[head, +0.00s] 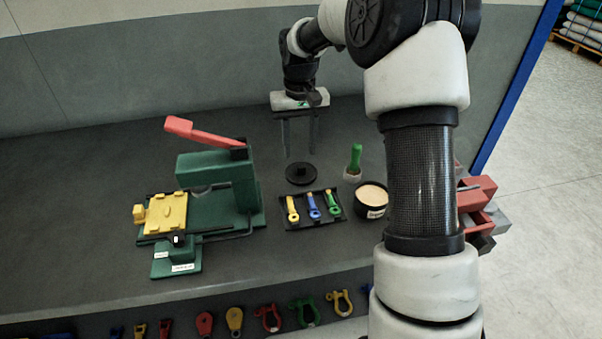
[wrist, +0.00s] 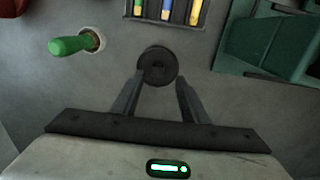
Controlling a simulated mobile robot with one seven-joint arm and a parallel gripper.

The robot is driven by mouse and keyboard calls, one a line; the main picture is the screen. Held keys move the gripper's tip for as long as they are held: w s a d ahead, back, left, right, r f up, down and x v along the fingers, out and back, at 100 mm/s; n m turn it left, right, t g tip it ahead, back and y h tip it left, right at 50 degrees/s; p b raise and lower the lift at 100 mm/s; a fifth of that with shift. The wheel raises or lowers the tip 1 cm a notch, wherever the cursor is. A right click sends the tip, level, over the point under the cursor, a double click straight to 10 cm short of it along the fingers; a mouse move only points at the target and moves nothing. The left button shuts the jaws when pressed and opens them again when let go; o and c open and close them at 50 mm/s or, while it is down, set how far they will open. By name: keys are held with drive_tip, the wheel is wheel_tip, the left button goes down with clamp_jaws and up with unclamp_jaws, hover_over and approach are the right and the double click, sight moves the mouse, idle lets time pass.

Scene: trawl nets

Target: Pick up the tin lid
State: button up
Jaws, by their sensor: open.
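The tin lid (head: 300,173) is a dark round disc with a small raised knob. It lies flat on the grey bench, behind the tray of small tools. In the wrist view the lid (wrist: 157,66) is just past my fingertips, near the middle. My gripper (head: 299,150) points down above the lid with its fingers spread, empty and apart from it. It also shows in the wrist view (wrist: 160,79), its two fingers either side of the lid's near edge. An open dark tin (head: 371,212) with beige contents stands to the right, partly behind my arm.
A green press (head: 215,180) with a red lever stands left of the lid. A dark tray (head: 314,221) holds yellow, blue and green tools. A green-handled brush (head: 355,158) stands in a small holder to the right. A red vise (head: 477,198) sits at the right edge.

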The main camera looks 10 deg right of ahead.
sight(301, 165)
drive_tip(key=f, duration=0.5)
drive_tip(key=shift+w+d+f+b, duration=0.2)
drive_tip(key=shift+f+b, duration=0.2)
clamp_jaws()
